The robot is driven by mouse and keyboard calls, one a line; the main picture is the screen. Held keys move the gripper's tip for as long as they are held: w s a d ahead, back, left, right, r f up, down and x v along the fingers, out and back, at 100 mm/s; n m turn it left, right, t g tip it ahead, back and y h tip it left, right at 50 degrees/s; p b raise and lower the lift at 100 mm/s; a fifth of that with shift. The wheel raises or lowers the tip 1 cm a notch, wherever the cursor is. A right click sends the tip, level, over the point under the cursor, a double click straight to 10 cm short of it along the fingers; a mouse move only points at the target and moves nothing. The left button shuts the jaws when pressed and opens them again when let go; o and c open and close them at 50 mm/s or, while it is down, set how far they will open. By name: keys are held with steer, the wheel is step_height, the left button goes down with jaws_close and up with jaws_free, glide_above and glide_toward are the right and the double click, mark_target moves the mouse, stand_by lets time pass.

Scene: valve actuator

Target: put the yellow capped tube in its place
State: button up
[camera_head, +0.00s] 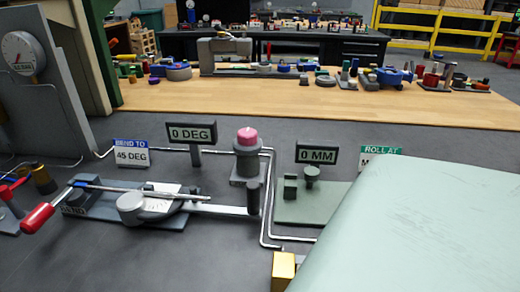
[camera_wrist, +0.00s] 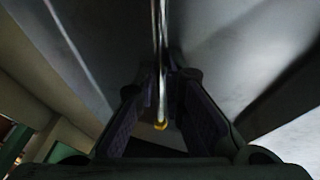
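The yellow capped tube (camera_wrist: 160,95) is a thin shiny metal tube that runs down the middle of the wrist view, with its small yellow cap (camera_wrist: 160,126) toward my palm. My gripper (camera_wrist: 161,72) has its dark fingers closed in on both sides of the tube, with almost no gap at the tips. The tube's far end leaves the top of the wrist view. In the head view, my gripper and the held tube are not visible; a large pale green surface of my arm covers the lower right.
A bender with a red handle (camera_head: 38,218) lies at left. A dark post with a pink top (camera_head: 247,136) stands mid-bench. Signs read "0 DEG" (camera_head: 191,133) and "0 MM" (camera_head: 317,153). Thin bent lines and a gold block (camera_head: 284,270) lie near my arm. A gauge panel (camera_head: 40,90) stands at left.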

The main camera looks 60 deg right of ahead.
steer(key=shift+s+a+f, duration=0.15)
steer(key=shift+a+f, duration=0.25)
steer(key=shift+f, duration=0.35)
steer(key=w+p+v, duration=0.1)
steer(key=v, duration=1.2)
steer(key=shift+d+r+p, duration=0.3)
steer(key=shift+r, duration=0.1)
steer(key=shift+s, duration=0.1)
